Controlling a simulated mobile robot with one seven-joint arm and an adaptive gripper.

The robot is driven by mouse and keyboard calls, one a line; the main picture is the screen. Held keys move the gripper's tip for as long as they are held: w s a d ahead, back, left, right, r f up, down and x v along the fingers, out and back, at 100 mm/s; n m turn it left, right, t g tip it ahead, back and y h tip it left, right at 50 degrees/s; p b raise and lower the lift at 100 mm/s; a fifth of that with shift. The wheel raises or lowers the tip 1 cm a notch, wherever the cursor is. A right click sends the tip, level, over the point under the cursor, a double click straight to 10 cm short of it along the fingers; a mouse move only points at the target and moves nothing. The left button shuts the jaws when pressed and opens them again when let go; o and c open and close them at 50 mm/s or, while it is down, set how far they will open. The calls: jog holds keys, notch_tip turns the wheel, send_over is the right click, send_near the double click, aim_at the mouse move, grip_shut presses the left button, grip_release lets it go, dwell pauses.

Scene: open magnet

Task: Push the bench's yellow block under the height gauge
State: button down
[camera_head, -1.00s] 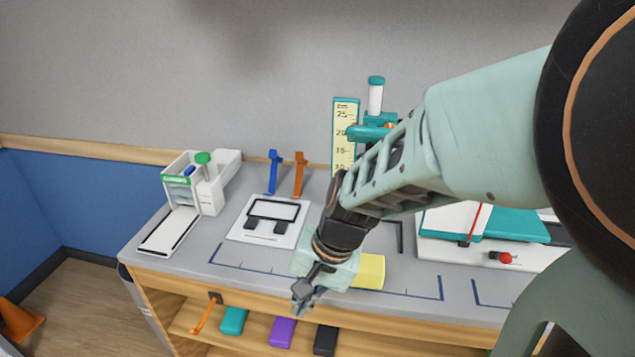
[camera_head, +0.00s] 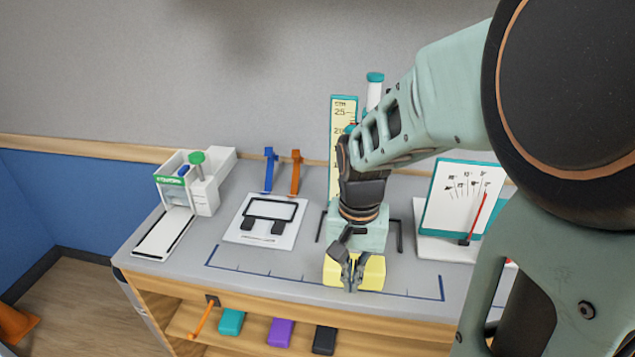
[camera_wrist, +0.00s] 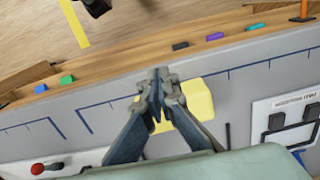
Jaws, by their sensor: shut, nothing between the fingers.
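The yellow block (camera_head: 371,272) lies on the grey bench top near the front edge, inside a blue marked line. My gripper (camera_head: 351,286) is shut and empty, pointing down in front of the block in the head view. In the wrist view the fingers (camera_wrist: 158,98) overlap the left part of the yellow block (camera_wrist: 196,97); whether they touch it I cannot tell. The height gauge (camera_head: 343,130), with a yellow centimetre scale and a teal-capped post, stands at the back of the bench behind the block. My arm hides its lower part.
Left of the block are a white plate with a black frame (camera_head: 267,219) and a white dispenser (camera_head: 205,190). A white board with a red pointer (camera_head: 462,205) stands to the right. Teal, purple and black blocks (camera_head: 281,332) lie on the shelf below.

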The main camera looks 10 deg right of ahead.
notch_tip(320, 180, down, 6)
jog(key=shift+s+f, duration=0.1)
jog(key=w, duration=0.1)
jog(key=w+d, duration=0.1)
jog(key=w, duration=0.1)
jog(key=shift+w+d, duration=0.2)
jog(key=shift+w, duration=0.3)
jog(key=w+d, duration=0.1)
jog(key=w, duration=0.2)
jog(key=w+d, duration=0.1)
jog(key=w, duration=0.2)
jog(key=w+d, duration=0.1)
jog(key=w, duration=0.2)
jog(key=shift+w+d+p, duration=0.1)
jog(key=shift+p, duration=0.25)
